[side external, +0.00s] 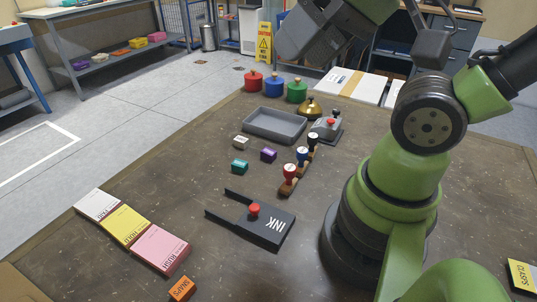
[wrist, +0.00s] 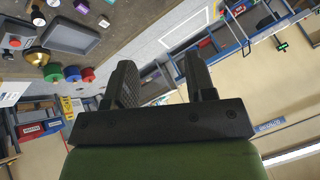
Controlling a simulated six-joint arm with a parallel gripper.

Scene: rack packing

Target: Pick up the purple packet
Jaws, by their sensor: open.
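The purple packet (side external: 268,155) is a small dark purple block lying on the brown table, in front of the grey tray (side external: 248,131). A white packet (side external: 241,142) and a teal packet (side external: 239,167) lie close beside it. In the wrist view the purple packet (wrist: 82,6) shows near the top left edge, far from the fingers. My gripper (wrist: 158,75) is open and empty in the wrist view, its two dark fingers apart. In the side external view the arm's end is high above the far part of the table, and its fingertips are not clearly seen.
Stamps (side external: 290,175) stand in a wooden rack right of the packets. An ink pad (side external: 255,219) lies nearer. Red, blue and green lidded pots (side external: 274,86) and a brass bell (side external: 311,108) stand behind. Note pads (side external: 130,229) and an orange packet (side external: 182,289) lie at the front left.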

